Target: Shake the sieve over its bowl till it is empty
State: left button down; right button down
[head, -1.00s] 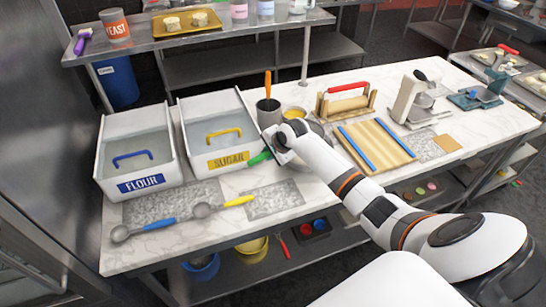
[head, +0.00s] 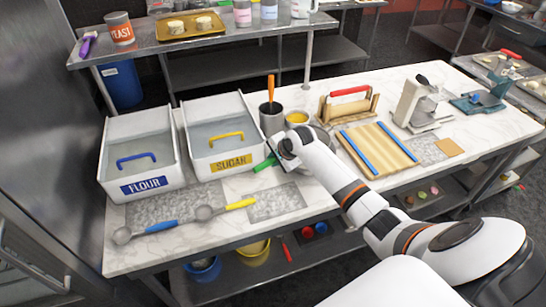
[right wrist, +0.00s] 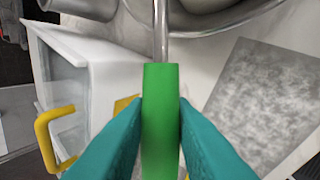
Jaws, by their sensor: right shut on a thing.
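The sieve's green handle (head: 265,163) shows beside the sugar bin in the head view. My right gripper (head: 274,156) is shut on this handle. In the right wrist view the green handle (right wrist: 161,120) stands between the two teal fingers of my right gripper (right wrist: 160,125), and a thin metal rod runs from it to a curved metal rim (right wrist: 250,22) at the top. I cannot tell whether that rim is the sieve's or the bowl's. My wrist mostly hides the sieve and bowl in the head view, and the sieve's contents do not show. My left gripper is out of view.
The flour bin (head: 143,185) and sugar bin (head: 231,163) stand to the left. A grey pot (head: 271,122) and a yellow-filled cup (head: 297,118) are just behind my wrist. A wooden board (head: 377,147) lies to the right. Measuring spoons (head: 162,226) lie in front.

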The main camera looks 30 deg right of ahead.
jog(key=shift+r, duration=2.6)
